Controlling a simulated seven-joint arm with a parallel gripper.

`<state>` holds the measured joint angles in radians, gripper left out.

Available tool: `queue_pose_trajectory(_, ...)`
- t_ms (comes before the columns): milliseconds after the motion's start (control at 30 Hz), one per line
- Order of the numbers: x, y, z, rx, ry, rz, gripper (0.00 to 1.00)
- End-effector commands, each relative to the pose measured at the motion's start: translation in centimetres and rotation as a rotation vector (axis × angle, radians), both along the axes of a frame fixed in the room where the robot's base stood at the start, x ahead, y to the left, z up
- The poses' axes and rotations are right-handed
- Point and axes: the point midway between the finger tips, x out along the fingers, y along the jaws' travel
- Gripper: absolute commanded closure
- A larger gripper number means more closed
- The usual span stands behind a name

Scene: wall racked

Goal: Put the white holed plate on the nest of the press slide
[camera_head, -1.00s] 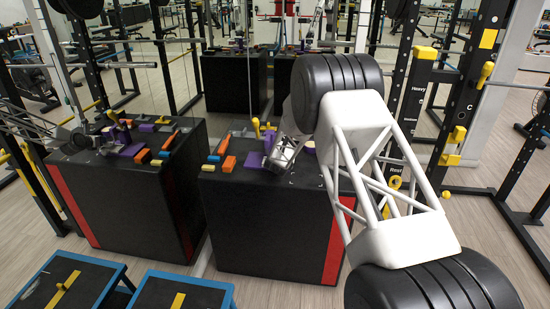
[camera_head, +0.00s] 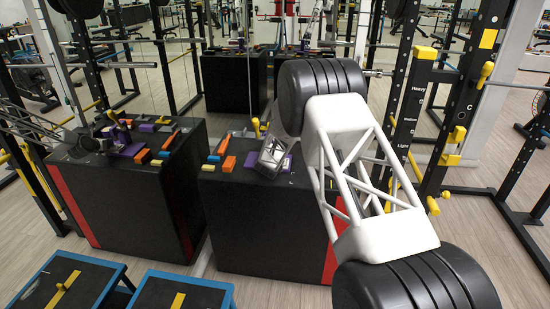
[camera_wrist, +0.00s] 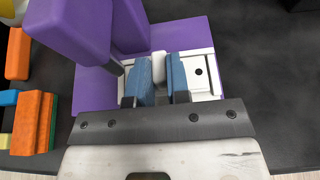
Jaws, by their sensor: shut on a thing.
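In the wrist view my gripper (camera_wrist: 167,92) has two blue fingers close together, with a narrow white upright piece between their tips. It is shut on what looks like the white holed plate (camera_wrist: 207,82), which shows a dark hole right of the fingers. White surface also shows left of them. The purple press (camera_wrist: 185,32) lies around and beneath this white part, with tall purple blocks at the left. I cannot tell plate from slide nest clearly, nor whether the plate touches it. In the head view my gripper (camera_head: 272,160) is over the black box top; its fingertips are not clear.
Orange blocks (camera_wrist: 32,122) lie left of the press in the wrist view. The black box (camera_head: 265,225) carries more orange, blue and yellow pieces at its left. A mirror repeats the scene at left. A rack post (camera_head: 410,110) stands right of my arm.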

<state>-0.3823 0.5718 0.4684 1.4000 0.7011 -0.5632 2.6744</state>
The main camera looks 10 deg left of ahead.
Motion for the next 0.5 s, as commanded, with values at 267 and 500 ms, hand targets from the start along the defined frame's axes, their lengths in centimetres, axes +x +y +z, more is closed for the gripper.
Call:
queue_pose_trajectory(267, 0.02, 0.00, -0.25, 0.000, -0.001, 0.000, 0.68)
queue_pose_trajectory(500, 0.01, -0.01, -0.26, 0.000, 0.000, 0.000, 0.58)
